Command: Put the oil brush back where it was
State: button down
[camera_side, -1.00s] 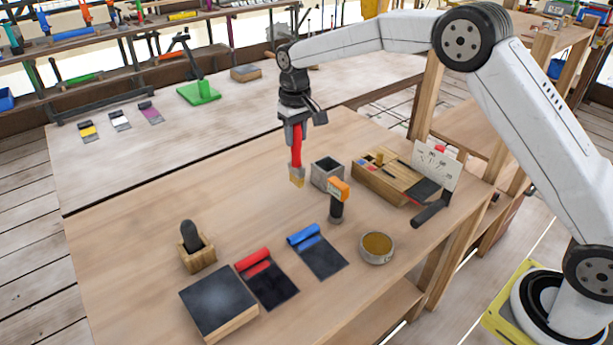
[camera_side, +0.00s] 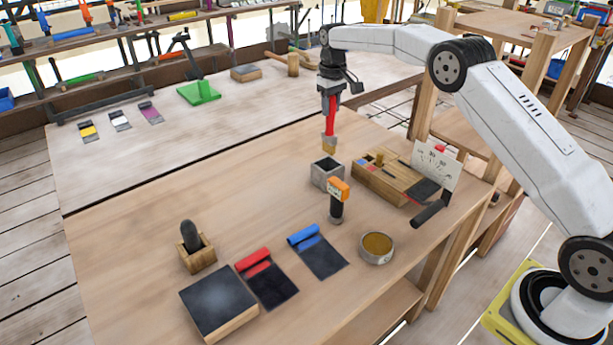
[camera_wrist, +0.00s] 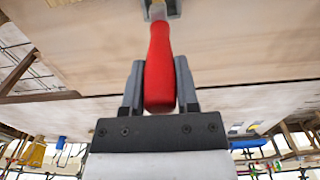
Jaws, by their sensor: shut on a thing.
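The oil brush (camera_side: 330,122) has a red handle and a pale bristle end. My gripper (camera_side: 329,88) is shut on the red handle and holds the brush upright, bristles down. The brush is above the grey square holder (camera_side: 327,172), with its tip just over or slightly behind the open top; I cannot tell how exactly it lines up. In the wrist view the red handle (camera_wrist: 160,70) is between the two fingers, and part of the grey holder shows at the top edge behind the brush's far end.
An orange-topped tool (camera_side: 338,190) stands close in front of the holder. A wooden tray (camera_side: 370,185) lies to the right. A round tin (camera_side: 377,247), blue roll (camera_side: 303,233), red roll (camera_side: 252,257), dark block (camera_side: 217,298) and wooden cup (camera_side: 197,256) are nearer the front. The table's left middle is clear.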

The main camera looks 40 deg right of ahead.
aim_at(329, 134)
jog(key=shift+f, duration=5)
jog(key=shift+c, duration=1.8)
grip_release()
notch_tip(329, 134, up, 12)
jog(key=shift+r, duration=0.15)
jog(key=shift+a, duration=0.1)
